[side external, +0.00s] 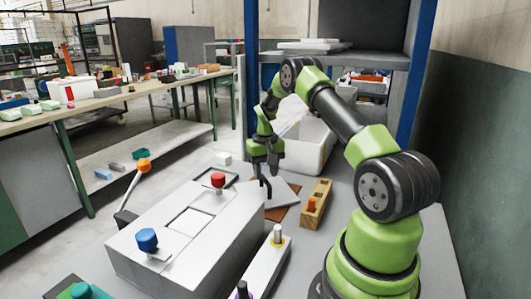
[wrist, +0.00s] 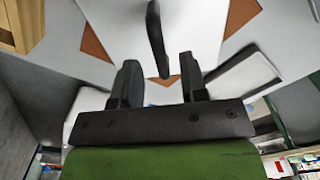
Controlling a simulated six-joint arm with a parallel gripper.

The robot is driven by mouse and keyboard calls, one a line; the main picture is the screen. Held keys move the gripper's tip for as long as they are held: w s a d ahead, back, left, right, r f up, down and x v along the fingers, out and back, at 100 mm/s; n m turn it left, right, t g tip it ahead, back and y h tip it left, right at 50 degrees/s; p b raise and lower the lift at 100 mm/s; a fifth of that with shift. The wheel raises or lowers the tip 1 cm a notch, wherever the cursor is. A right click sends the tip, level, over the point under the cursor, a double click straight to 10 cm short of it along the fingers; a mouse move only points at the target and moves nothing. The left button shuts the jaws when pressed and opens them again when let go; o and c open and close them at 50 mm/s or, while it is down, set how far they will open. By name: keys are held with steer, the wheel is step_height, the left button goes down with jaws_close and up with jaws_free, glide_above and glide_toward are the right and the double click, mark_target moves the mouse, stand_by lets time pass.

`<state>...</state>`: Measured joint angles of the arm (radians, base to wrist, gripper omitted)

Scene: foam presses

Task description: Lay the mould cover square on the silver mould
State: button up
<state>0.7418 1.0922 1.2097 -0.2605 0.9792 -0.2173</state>
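A flat pale grey plate (side external: 283,193) with an upright black handle (side external: 266,187) lies turned on a brown mat (side external: 286,213); I take it to be the mould cover. In the wrist view the plate (wrist: 205,30) fills the upper middle, brown mat corners show around it, and its handle (wrist: 157,40) stands between my finger lines. My gripper (side external: 265,171) is open, just above the handle; its fingers (wrist: 159,62) are apart with nothing clamped. The long white block (side external: 150,262) left of the plate has square areas (side external: 187,223) on top; I cannot tell which is the silver mould.
A red knob (side external: 218,181) and a blue knob (side external: 147,240) stand up from the white block. A wooden holder (side external: 316,205) stands right of the plate, a white bin (side external: 312,150) behind. A white bar with a yellow-ringed peg (side external: 277,238) lies in front.

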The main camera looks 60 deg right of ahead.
mark_target(262, 193)
step_height(262, 193, up, 10)
steer(key=a, duration=0.1)
steer(key=a+r+n+t, duration=0.2)
steer(key=a+r+t, duration=0.1)
steer(key=a+r, duration=0.95)
steer(key=s+a+r+n+t+y, duration=0.1)
steer(key=s+a+t, duration=0.1)
steer(key=s+a, duration=0.5)
steer(key=s+a+r+n+t, duration=0.1)
steer(key=s+a+t, duration=0.1)
steer(key=s+a, duration=0.6)
steer(key=shift+a+r+n+y, duration=0.3)
steer(key=shift+a+n+y, duration=0.1)
steer(key=shift+a, duration=0.3)
steer(key=shift+o, duration=0.2)
steer(key=shift+s+a+f, duration=0.2)
steer(key=shift+s, duration=0.15)
